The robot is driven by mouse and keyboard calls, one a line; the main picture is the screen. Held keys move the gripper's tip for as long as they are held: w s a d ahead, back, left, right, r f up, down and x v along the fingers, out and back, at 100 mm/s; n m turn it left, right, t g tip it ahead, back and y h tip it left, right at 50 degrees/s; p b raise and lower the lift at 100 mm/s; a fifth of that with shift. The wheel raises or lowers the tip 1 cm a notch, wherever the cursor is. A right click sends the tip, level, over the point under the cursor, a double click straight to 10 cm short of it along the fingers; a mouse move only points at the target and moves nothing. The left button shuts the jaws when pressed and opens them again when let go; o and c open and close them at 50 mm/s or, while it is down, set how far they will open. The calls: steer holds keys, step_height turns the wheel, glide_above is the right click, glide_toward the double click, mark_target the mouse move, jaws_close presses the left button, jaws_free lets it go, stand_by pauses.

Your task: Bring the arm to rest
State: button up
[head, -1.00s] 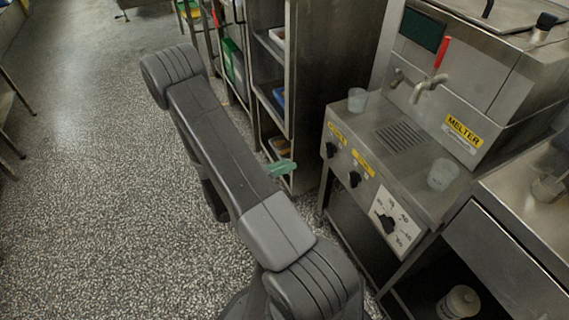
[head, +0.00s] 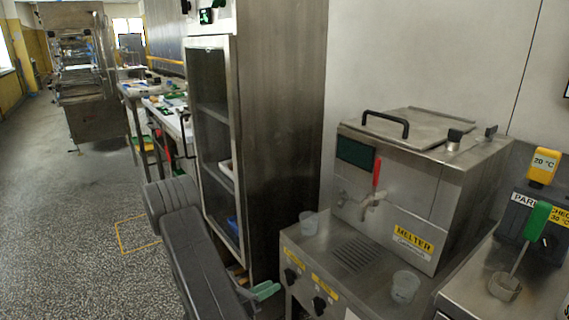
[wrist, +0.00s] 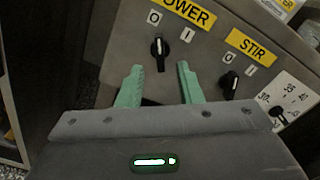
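My gripper (wrist: 160,88) shows in the wrist view with its two green fingers apart and nothing between them. Beyond the fingers is the front panel of the melter (head: 400,215), with a black POWER knob (wrist: 160,48) and a black STIR knob (wrist: 229,82). The fingers look apart from both knobs. In the head view my arm reaches down along the lower middle, and a green fingertip (head: 265,291) shows left of the melter's front panel. The rest of the gripper is hidden there.
Two clear cups stand on the melter's ledge, one at the left (head: 309,223) and one at the right (head: 404,287). A steel cabinet (head: 280,130) stands behind my arm. Open floor (head: 90,220) lies to the left.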

mark_target(286, 278)
steer(key=shift+b+x, duration=0.3)
steer(key=shift+x, duration=2.65)
